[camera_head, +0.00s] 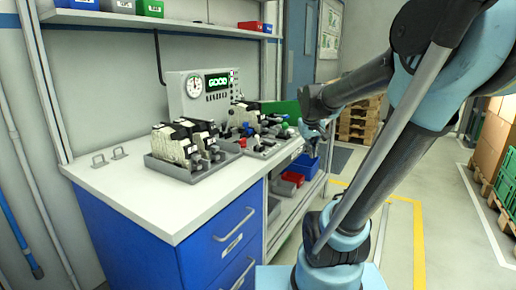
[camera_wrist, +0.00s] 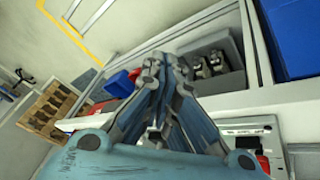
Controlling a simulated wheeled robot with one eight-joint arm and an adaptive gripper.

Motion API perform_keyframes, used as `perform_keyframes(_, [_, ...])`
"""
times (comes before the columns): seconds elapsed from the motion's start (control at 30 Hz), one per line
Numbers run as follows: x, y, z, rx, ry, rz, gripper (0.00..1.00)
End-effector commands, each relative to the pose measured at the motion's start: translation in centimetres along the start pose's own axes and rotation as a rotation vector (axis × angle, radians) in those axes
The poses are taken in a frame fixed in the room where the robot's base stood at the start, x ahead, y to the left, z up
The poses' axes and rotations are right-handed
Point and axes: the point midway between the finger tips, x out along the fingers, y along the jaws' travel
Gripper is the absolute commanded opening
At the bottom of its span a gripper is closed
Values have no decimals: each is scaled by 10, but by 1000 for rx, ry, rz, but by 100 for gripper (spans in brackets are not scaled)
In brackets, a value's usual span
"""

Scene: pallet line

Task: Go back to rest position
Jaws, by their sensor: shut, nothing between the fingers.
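My gripper (camera_head: 316,140) is at the right end of the workbench in the head view, at the end of my arm, which comes in from the right. It is partly hidden by the arm and small there. In the wrist view my gripper (camera_wrist: 162,62) has its two fingers together at the tips, with nothing between them. The white workbench (camera_head: 128,178) with blue drawers stands to the left of my arm.
A grey tray (camera_head: 190,174) of machined parts sits on the bench, beside a fixture with levers (camera_head: 262,142). Blue bin (camera_head: 303,168) is below the gripper. Pallets (camera_head: 358,118) stand behind; cartons (camera_head: 497,140) are at right.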

Motion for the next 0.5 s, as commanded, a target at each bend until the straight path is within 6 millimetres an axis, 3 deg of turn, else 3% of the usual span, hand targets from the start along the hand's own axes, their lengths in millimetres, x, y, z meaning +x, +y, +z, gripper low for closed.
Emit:
perform_keyframes(0.1, [1, -10, 48, 33, -37, -30, 0])
perform_keyframes(0.5, [18, -52, 188, 130, -160, -134, 0])
